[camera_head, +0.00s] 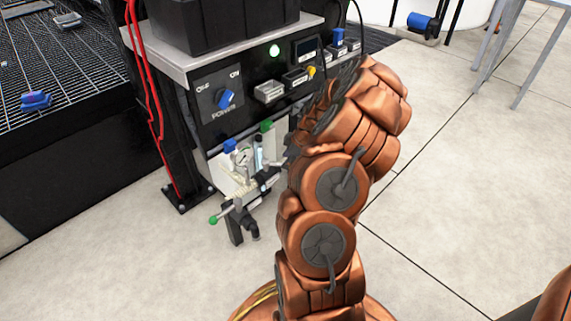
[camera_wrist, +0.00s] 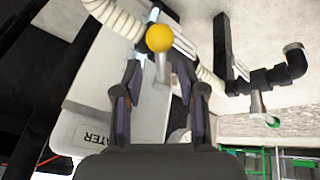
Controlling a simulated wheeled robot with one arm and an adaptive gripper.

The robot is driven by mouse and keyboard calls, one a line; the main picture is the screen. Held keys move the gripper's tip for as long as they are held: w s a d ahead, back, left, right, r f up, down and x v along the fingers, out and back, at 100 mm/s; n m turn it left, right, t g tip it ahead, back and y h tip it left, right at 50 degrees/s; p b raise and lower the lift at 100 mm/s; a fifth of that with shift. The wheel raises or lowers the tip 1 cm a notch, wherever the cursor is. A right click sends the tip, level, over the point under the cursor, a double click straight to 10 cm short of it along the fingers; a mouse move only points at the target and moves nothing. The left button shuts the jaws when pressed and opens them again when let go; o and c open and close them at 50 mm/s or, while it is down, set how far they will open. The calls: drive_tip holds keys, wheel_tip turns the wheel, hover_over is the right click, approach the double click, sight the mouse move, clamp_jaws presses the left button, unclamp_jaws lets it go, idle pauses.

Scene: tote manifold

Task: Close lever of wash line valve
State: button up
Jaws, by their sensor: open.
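A lever with a yellow ball knob (camera_wrist: 160,38) and a short grey stem stands just beyond my gripper (camera_wrist: 162,84) in the wrist view. The stem points into the gap between the two fingers. The fingers are open, one on each side, and I see no clear contact. No label naming the wash line is readable. Behind the lever is a pale tote (camera_wrist: 95,90) with a partly visible label ending in "ATER". In the head view my arm hides the yellow lever and most of the gripper. The manifold (camera_head: 243,185) shows left of my arm.
A green-tipped lever (camera_head: 214,219) sticks out at the manifold's lower left. A ribbed hose (camera_wrist: 115,18) and black pipe fittings (camera_wrist: 270,80) lie close around the gripper in the wrist view. A control panel (camera_head: 225,98) stands above the manifold. Floor in front is clear.

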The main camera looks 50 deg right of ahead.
drive_tip(key=shift+x, duration=1.05)
clamp_jaws()
